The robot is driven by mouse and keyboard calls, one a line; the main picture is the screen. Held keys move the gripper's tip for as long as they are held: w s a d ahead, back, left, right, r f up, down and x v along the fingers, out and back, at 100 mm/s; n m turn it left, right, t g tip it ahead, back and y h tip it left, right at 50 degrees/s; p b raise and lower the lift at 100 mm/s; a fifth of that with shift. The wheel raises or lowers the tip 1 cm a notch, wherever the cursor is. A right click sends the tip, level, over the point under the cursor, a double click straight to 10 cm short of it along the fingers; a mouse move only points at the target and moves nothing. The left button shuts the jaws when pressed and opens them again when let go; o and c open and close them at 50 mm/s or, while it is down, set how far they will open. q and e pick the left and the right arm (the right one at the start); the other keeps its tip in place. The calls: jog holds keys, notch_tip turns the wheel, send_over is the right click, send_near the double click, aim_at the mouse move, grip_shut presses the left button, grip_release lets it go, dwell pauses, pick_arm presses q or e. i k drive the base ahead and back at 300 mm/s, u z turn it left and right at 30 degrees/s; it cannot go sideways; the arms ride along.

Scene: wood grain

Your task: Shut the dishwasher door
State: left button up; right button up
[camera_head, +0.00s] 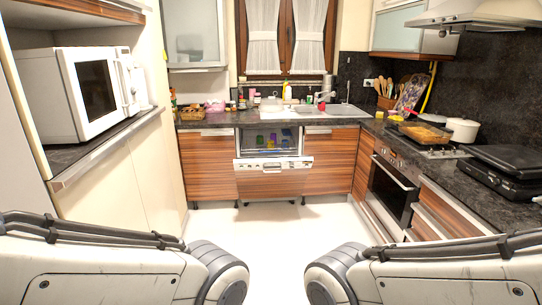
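The dishwasher (272,163) is built into the wood-grain cabinets at the far wall, under the counter. Its door (272,183) is partly open, tipped forward with its top edge and control strip below the opening. Coloured items (268,140) show inside, on what looks like a rack. Both my arms enter from the lower corners, well apart from the dishwasher. Only arm links and rounded joints show at the bottom of the view. Neither my left nor my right gripper is in view.
Pale floor (265,235) lies clear between me and the dishwasher. A microwave (85,90) stands on the left shelf. An oven (392,190) and a dark counter with a pot (462,129) line the right side. A sink (320,112) is at the back.

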aim_at(273, 178)
jog(key=u, duration=0.25)
jog(key=i, duration=4.2)
jog(key=z, duration=0.1)
